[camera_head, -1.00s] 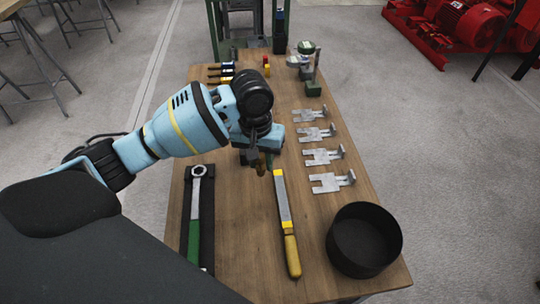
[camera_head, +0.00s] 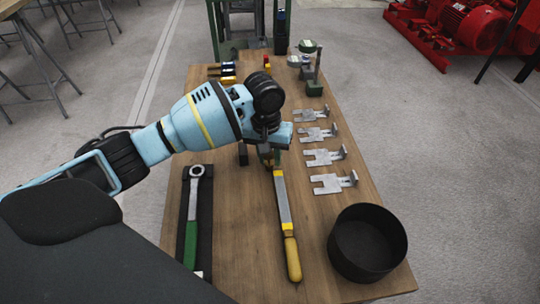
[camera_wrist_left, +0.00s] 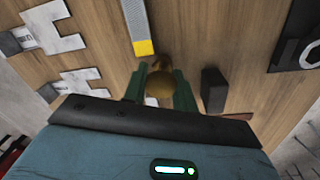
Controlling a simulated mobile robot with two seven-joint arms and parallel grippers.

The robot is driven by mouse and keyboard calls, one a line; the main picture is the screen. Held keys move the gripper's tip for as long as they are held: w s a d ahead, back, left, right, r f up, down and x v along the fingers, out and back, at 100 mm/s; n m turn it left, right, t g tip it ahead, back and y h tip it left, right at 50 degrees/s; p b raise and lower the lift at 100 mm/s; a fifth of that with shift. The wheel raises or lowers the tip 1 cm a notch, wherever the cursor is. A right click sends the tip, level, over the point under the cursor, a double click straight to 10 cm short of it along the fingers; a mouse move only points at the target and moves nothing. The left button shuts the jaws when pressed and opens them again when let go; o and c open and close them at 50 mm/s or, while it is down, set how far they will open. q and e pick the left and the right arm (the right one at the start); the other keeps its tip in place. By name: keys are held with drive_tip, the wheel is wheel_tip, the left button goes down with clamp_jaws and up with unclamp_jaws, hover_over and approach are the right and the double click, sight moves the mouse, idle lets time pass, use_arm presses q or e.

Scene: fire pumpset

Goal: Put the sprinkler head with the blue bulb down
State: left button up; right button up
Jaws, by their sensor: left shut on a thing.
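My left gripper (camera_head: 270,157) is over the middle of the wooden table, beyond the far end of the file (camera_head: 283,205). In the left wrist view its green fingers (camera_wrist_left: 158,90) are shut on a small brass-coloured sprinkler head (camera_wrist_left: 158,82). The sprinkler head is mostly hidden by the gripper in the head view, and its bulb colour cannot be made out. It is low over the wood; I cannot tell whether it touches. A small dark block (camera_head: 243,156) stands just left of the gripper, and also shows in the left wrist view (camera_wrist_left: 213,90). My right gripper is not in view.
Several metal forked plates (camera_head: 325,157) lie in a row on the right. A black round bin (camera_head: 367,243) stands at the front right. A green-handled wrench (camera_head: 191,215) lies on a dark mat at the left. Tools and a small green-based device (camera_head: 314,88) are at the back.

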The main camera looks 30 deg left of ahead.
use_arm(q)
drive_tip(key=o, duration=1)
wheel_tip(320, 180, up, 12)
drive_tip(key=p, duration=0.2)
drive_tip(key=shift+a, duration=0.35)
